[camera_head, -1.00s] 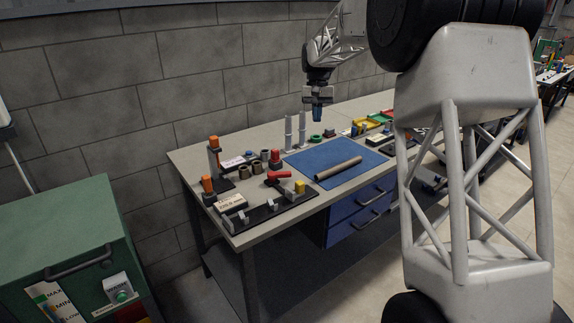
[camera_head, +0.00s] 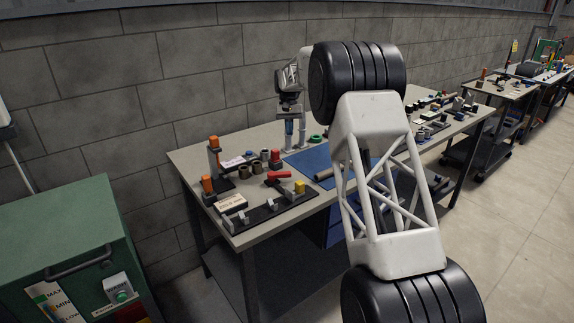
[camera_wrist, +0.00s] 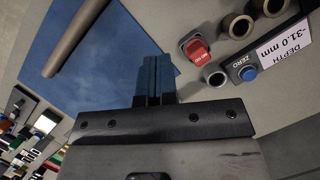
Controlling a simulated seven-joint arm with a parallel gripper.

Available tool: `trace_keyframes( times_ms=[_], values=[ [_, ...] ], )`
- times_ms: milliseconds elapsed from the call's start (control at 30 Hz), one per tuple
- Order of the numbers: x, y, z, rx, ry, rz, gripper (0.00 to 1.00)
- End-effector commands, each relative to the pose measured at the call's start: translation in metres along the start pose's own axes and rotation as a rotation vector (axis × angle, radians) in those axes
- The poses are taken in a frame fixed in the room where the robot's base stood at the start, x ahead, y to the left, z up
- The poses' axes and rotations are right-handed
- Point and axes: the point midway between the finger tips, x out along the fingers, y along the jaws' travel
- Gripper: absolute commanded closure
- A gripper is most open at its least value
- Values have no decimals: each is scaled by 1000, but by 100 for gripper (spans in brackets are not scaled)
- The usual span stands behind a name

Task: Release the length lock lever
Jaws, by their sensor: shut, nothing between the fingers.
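A red lever (camera_head: 279,176) shows in the head view, at the back of a long black fixture (camera_head: 270,214) near the front left of the bench. I take it for the length lock lever, but its setting is too small to tell. A yellow block (camera_head: 299,187) is at the fixture's right end. My gripper (camera_head: 289,143) points down over the bench, behind and apart from the lever. In the wrist view its blue fingers (camera_wrist: 154,66) are together and empty, beside the blue mat (camera_wrist: 95,45). The lever is not in the wrist view.
A red switch (camera_wrist: 195,48), grey-brown rings (camera_wrist: 239,26) and a depth gauge (camera_wrist: 284,42) reading -31.0 mm stand near my gripper. A brown tube (camera_wrist: 78,35) lies on the mat.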

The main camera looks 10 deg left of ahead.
Motion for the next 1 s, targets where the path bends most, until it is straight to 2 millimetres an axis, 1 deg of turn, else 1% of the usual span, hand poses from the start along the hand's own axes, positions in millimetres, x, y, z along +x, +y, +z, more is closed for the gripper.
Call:
trace_keyframes(
  times_ms=[33,100,300,800,1000],
  values=[
    [4,-4,-7,-3,-5,1,100],
    [8,-8,-14,-6,-11,2,100],
    [15,-14,-25,-10,-22,4,100],
    [17,-16,-27,-11,-24,5,100],
    [24,-16,-27,-11,-24,5,100]
  ],
)
